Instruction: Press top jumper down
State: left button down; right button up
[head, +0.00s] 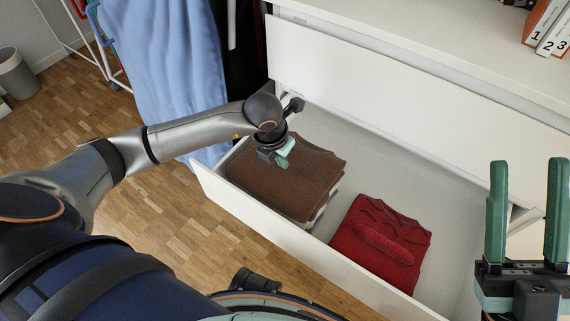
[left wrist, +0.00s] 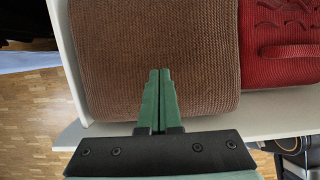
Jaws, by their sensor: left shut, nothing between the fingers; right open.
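A brown knitted jumper (head: 282,172) lies folded on top of a stack at the left end of the open white drawer (head: 262,218). Lighter folded cloth shows under it at its right edge. My left gripper (head: 285,153) is shut and empty over the brown jumper's upper face. In the left wrist view its closed green fingertips (left wrist: 160,72) point onto the brown knit (left wrist: 155,40); I cannot tell whether they touch it. My right gripper (head: 527,165) is open and empty, at the right edge of the head view, near the drawer's right end.
A red folded jumper (head: 385,240) lies in the drawer to the right of the brown stack. The white drawer front above (head: 400,85) closes off the back. Blue cloth (head: 165,70) hangs at the left. Numbered binders (head: 548,25) stand on top of the cabinet.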

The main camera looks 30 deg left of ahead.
aim_at(275, 177)
pick_arm(q)
notch_tip(275, 177, down, 5)
jog(key=b, duration=0.3)
jog(key=shift+r+b, duration=0.2)
jog(key=shift+b, duration=0.1)
jog(key=shift+s+r+p, duration=0.15)
jog(key=shift+p, duration=0.15)
jog(key=shift+s+a+r+p, duration=0.1)
jog(key=shift+s+r+p, duration=0.15)
jog(key=shift+s+p, duration=0.25)
jog(key=shift+s+a+r+p, duration=0.1)
jog(key=shift+s+r+p, duration=0.15)
jog(key=shift+s, duration=0.6)
jog(key=p+v, duration=0.5)
jog(key=v, duration=0.7)
jog(key=shift+r, duration=0.25)
